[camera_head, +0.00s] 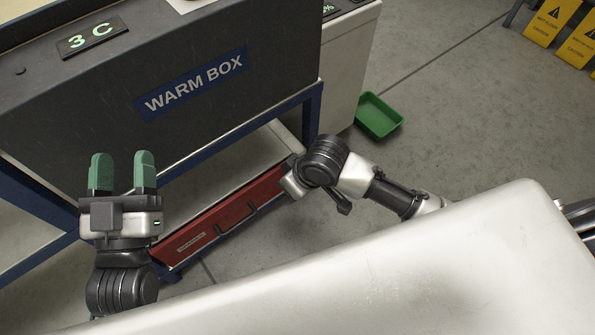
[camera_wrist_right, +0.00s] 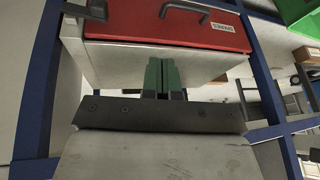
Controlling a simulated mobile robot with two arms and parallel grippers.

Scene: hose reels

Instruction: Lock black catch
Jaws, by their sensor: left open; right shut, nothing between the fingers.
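A red drawer (camera_head: 225,213) with a dark handle sits low in the blue frame under the warm box; its red front also shows in the right wrist view (camera_wrist_right: 140,30). A dark block (camera_wrist_right: 95,9) at the left end of that front there may be the black catch; whether it is locked is unclear. My right gripper (camera_wrist_right: 161,77) is shut and empty, its green fingers together below the red front in that view and apart from the block. In the head view, its fingers are hidden by the wrist. My left gripper (camera_head: 123,160) is open and empty, with green fingers pointing up the picture.
The grey warm box (camera_head: 235,85) stands above the drawer on a blue frame (camera_head: 312,115). A green tray (camera_head: 378,115) lies on the floor to the right. Yellow caution signs (camera_head: 553,20) stand at the far right. Floor between them is clear.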

